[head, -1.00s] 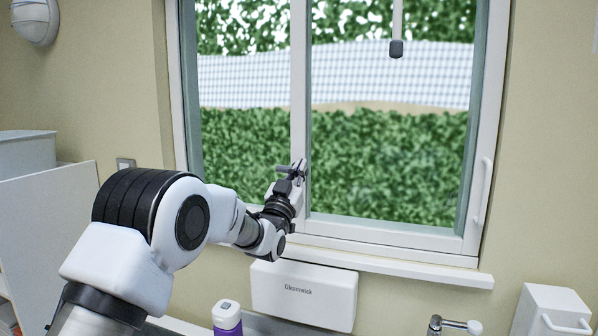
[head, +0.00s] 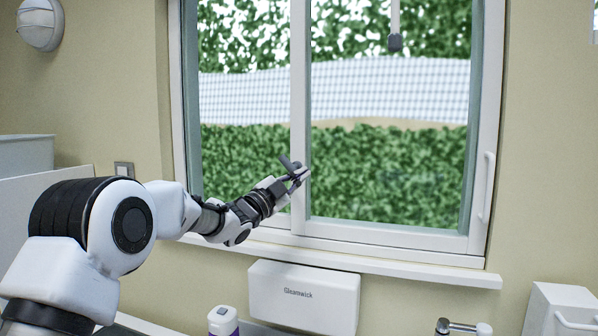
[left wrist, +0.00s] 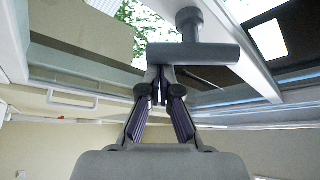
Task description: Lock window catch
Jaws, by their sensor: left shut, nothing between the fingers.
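The window catch (head: 288,161) is a dark grey lever on the white middle upright of the window. It slants in the head view. In the left wrist view the catch (left wrist: 205,53) is a grey T-shaped handle with a round stem, close in front of the fingers. My left gripper (head: 302,175) is at the upright, just below and right of the lever. Its fingers (left wrist: 161,76) are shut with nothing between them, their tips close against the handle's bar; I cannot tell whether they touch. My right gripper is in neither view.
The window frame (head: 485,130) has a white pull handle (head: 486,187) at right and a sill (head: 400,268) below. Under it are a white dispenser box (head: 304,297), a purple-and-white bottle (head: 223,322) and a tap (head: 460,327). A wall lamp (head: 40,22) hangs at upper left.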

